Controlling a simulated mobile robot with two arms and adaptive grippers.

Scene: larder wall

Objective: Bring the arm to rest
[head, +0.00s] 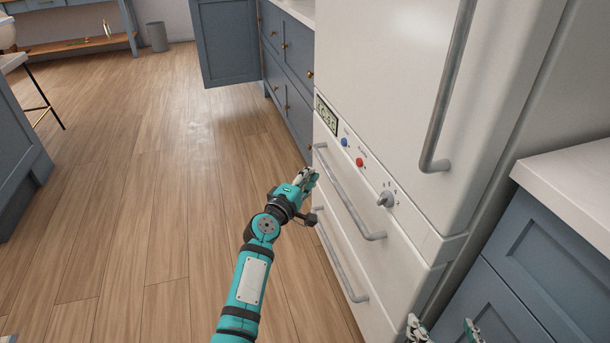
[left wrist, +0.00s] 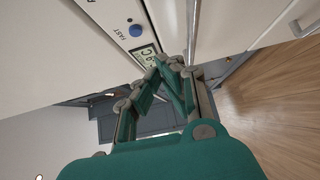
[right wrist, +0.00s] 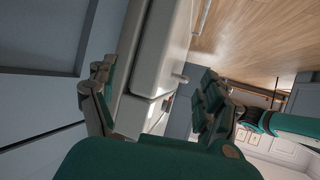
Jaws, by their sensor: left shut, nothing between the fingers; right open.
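My left arm reaches forward in the head view, and its left gripper (head: 308,177) is beside the front of the white fridge (head: 385,95), close to the upper drawer handle (head: 345,195). In the left wrist view the left gripper (left wrist: 174,64) has its fingertips together with nothing between them, near the small display and the blue button. I cannot tell whether it touches the fridge. My right gripper (head: 446,330) is at the bottom edge of the head view, low in front of the fridge's right side. In the right wrist view the right gripper (right wrist: 153,82) is open and empty.
The fridge front has a blue button (head: 344,142), a red button (head: 360,162), a knob (head: 386,199) and a lower drawer handle (head: 340,255). A blue cabinet with a white counter (head: 575,185) stands at right. The wooden floor (head: 150,190) at left is clear.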

